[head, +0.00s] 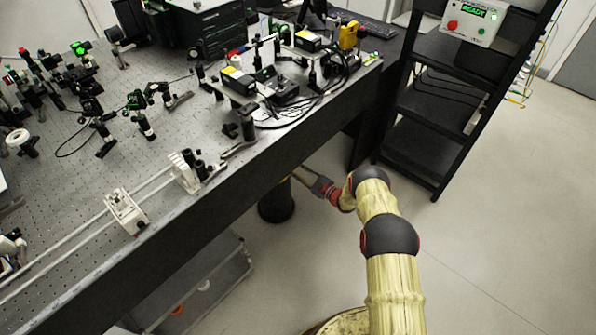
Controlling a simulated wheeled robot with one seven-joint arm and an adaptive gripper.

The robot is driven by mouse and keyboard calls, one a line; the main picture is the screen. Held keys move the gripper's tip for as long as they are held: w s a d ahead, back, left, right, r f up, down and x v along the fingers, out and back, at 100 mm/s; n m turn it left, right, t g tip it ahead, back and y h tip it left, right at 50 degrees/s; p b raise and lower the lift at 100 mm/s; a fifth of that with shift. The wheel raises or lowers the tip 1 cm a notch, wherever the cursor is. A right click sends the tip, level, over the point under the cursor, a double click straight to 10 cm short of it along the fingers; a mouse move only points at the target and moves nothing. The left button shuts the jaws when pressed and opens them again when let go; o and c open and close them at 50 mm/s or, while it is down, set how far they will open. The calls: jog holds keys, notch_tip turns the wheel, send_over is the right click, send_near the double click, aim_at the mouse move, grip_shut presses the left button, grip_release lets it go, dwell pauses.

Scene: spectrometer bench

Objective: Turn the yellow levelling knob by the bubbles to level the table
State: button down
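The dark-edged optical table (262,155) fills the left of the head view. A black cylindrical leg (277,205) stands under its front edge. A small sliver of yellow (286,179) shows at the top of this leg, and it may be the levelling knob; the table edge hides most of it. My gripper (305,177) reaches in from the right to this spot, just under the table edge. Its fingertips are too small and partly hidden to show whether they are open or touch the knob. A small greenish item (372,58) lies at the table's right corner; I cannot read any bubble in it.
Optics, cables and a yellow device (348,36) stand on the table. A black shelf rack (420,115) with a control box (474,22) reading "READY" is at the right. A grey case (205,285) sits under the table. The floor right of my arm is clear.

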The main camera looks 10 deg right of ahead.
dwell(0.4)
jog(key=c, duration=1.5)
grip_release()
jog(key=v, duration=1.2)
